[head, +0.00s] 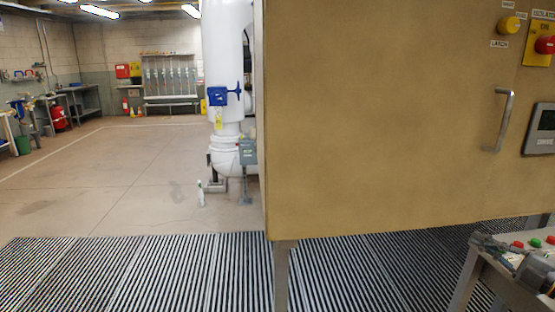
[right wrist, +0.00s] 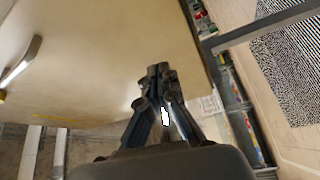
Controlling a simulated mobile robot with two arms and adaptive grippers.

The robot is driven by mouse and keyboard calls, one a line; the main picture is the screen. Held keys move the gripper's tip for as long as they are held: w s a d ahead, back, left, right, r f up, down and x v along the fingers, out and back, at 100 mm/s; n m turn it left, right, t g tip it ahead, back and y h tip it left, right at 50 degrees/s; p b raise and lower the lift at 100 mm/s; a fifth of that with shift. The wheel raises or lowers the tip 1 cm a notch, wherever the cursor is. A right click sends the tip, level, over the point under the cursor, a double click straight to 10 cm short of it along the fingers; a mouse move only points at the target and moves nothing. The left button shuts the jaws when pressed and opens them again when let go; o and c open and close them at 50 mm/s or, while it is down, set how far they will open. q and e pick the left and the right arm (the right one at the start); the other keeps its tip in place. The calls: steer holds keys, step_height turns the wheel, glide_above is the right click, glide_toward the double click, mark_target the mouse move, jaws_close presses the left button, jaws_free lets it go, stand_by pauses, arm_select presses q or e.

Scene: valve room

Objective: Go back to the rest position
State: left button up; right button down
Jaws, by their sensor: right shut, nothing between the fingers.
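My right gripper (head: 482,241) is at the lower right of the head view, low in front of the tan cabinet (head: 385,110) and by a small table with coloured buttons (head: 535,242). In the right wrist view its fingers (right wrist: 160,72) are together, with nothing held between them. The cabinet's tan panel (right wrist: 90,60) and its metal handle (right wrist: 20,62) fill the upper left of that view. My left gripper is not in view.
A spray bottle (head: 200,193) stands on the floor. Open floor (head: 110,185) and striped grating (head: 130,272) lie at left.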

steer(key=a+f+m+t+h, duration=0.2)
steer(key=a+f+m+h, duration=0.4)
steer(key=a+f+m, duration=0.45)
steer(key=s+a+f+m+g+h, duration=0.45)
steer(key=s+f, duration=0.25)
steer(key=f, duration=0.5)
steer(key=s+a+f+m+g, duration=0.2)
steer(key=s+a+g, duration=0.15)
steer(key=s, duration=0.55)
steer(key=s+a+f+m+g, duration=0.2)
steer(key=s+a+g, duration=0.15)
steer(key=s, duration=0.55)
steer(key=s+a+f+m+g, duration=0.2)
steer(key=s+a+f+g, duration=0.15)
steer(key=s, duration=0.65)
step_height(320, 180, down, 22)
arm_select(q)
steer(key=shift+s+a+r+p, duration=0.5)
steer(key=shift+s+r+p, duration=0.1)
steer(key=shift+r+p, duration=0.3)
arm_select(e)
steer(key=s+d+f+g, duration=0.2)
steer(key=s+f, duration=1.5)
steer(key=shift+s+d+f+n, duration=0.15)
steer(key=shift+s+f+n, duration=0.05)
steer(key=shift+f+n, duration=0.1)
